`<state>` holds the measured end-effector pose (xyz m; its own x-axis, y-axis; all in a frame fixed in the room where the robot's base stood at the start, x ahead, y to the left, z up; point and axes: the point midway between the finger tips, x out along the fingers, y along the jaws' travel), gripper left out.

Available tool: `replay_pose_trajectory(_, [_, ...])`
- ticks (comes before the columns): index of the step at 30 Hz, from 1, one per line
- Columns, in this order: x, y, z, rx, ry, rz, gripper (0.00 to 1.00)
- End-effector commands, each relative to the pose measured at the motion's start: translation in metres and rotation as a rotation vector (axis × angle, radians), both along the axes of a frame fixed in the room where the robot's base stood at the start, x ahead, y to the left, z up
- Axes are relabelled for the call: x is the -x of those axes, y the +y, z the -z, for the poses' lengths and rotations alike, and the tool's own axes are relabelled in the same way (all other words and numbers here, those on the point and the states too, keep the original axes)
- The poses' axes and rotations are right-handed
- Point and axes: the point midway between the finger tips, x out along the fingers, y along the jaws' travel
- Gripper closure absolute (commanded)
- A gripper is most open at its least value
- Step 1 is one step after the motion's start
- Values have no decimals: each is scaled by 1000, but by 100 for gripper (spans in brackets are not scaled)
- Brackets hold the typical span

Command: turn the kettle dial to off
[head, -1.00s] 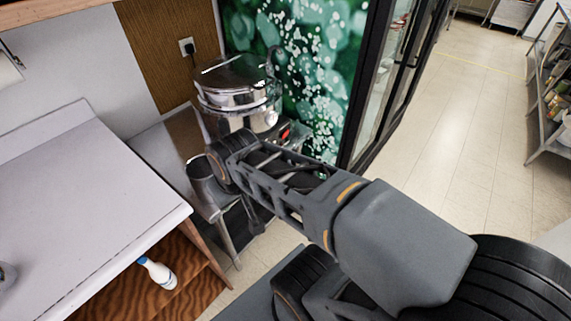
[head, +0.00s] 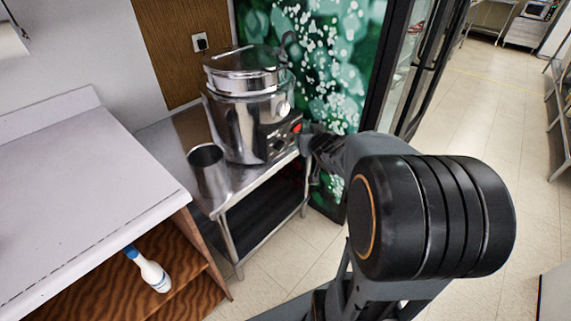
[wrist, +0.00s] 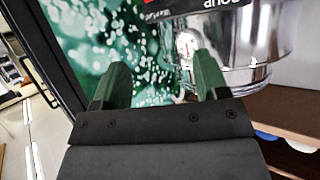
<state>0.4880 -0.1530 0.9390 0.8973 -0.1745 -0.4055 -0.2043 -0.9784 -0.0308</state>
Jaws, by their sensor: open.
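The kettle (head: 240,118) is a large shiny steel pot with a lid, standing upright on a steel table. A dark control box (head: 283,138) sits on its right side with a red part (head: 297,127) and a small dark round dial (head: 277,147). My gripper (wrist: 162,75) is open and empty, its dark green fingers well apart. In the head view it is close to the right end of the control box, partly hidden by my arm. In the wrist view the kettle (wrist: 240,55) is at upper right, and only an edge of the control box shows; the dial is out of sight.
A steel cup (head: 208,170) stands on the steel table (head: 180,127) left of the kettle. A white counter (head: 70,185) is at the left, with a white bottle (head: 152,272) on its lower shelf. A glass-door cabinet (head: 410,75) stands behind at right. Floor is clear at right.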

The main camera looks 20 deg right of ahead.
Motion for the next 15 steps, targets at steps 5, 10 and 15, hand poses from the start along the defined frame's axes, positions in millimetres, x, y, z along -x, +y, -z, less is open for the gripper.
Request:
replay_pose_trajectory(5, [-18, -25, 66, -157, -200, -172, 32])
replay_pose_trajectory(10, [-9, -29, 100, -342, -297, -343, 32])
replay_pose_trajectory(15, [4, -29, 118, -475, -338, -450, 32])
